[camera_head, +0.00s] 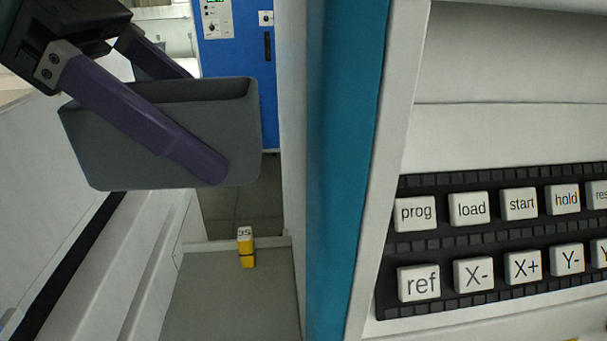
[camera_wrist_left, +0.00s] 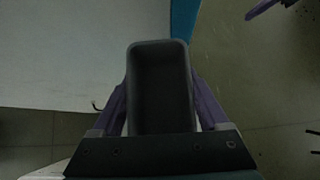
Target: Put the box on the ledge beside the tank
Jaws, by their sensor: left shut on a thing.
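A dark grey open box (camera_head: 105,155) is held in the air at the upper left of the head view. My left gripper (camera_head: 205,140) is shut on it, with one purple finger across its near side and the other on its far side. In the left wrist view the box (camera_wrist_left: 160,85) sits between the two fingers (camera_wrist_left: 160,105), open side facing the camera, and looks empty. A grey ledge (camera_head: 225,300) with a low rim lies below and slightly right of the box. The tank cannot be told for sure.
A small yellow block with a white numbered top (camera_head: 246,248) stands at the ledge's back edge. A teal and white machine panel with labelled keys (camera_head: 470,240) rises close on the right. White machine casing (camera_head: 140,260) lies left. A blue cabinet (camera_head: 238,80) stands behind.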

